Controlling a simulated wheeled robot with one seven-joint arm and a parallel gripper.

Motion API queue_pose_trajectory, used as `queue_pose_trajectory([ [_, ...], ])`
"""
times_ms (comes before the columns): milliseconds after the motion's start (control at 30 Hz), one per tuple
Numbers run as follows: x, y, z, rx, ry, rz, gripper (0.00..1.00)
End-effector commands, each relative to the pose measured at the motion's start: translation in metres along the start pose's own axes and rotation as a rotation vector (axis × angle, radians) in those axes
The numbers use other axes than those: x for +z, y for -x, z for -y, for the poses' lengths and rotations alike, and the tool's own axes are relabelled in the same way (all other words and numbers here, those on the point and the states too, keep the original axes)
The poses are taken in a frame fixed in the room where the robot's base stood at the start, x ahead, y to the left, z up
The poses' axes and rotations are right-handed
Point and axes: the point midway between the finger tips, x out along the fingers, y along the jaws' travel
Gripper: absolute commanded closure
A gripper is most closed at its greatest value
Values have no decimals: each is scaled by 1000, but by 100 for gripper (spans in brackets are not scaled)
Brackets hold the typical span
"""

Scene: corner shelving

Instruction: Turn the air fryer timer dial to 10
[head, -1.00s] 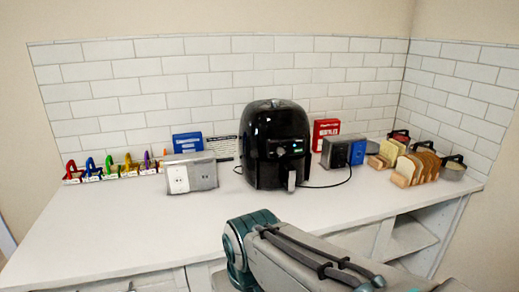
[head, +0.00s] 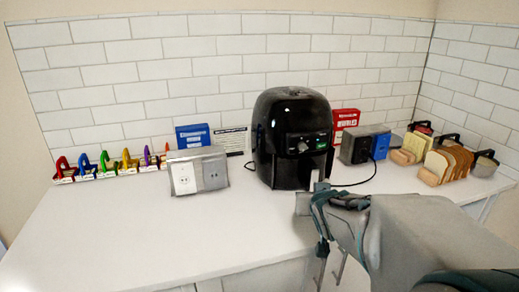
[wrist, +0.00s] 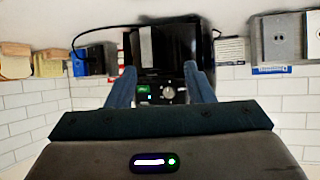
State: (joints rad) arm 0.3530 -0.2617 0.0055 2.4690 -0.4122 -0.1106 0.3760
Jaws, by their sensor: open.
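The black air fryer (head: 282,108) stands on the counter against the tiled wall. Its round timer dial (head: 302,146) is on the upper front, beside a small green display (head: 322,143). The dial's setting is too small to read. In the wrist view, which is upside down, the dial (wrist: 167,92) shows between the two blue fingers of my gripper (wrist: 160,70). The fingers are apart with nothing held. My gripper is in front of the fryer, apart from the dial as far as I can see. The fryer's grey handle (wrist: 146,45) shows beyond the fingers.
A grey socket box (head: 198,172) stands left of the fryer. A dark box (head: 357,149) and a cable lie to its right, with bread slices (head: 450,163) farther right. Coloured padlocks (head: 104,164) line the left back. The front left counter is clear.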

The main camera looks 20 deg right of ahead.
Motion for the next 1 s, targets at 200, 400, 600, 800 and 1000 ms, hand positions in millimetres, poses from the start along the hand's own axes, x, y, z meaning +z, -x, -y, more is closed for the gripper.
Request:
queue_pose_trajectory([
  [200, -32, -27, -24, -98, -61, -271, 52],
  [400, -47, -30, -31, -227, -106, -433, 52],
  [600, -53, -26, -32, -300, -126, -498, 52],
  [800, -63, -39, -27, -310, -129, -505, 52],
  [1000, -81, -71, -17, -311, -130, -504, 52],
])
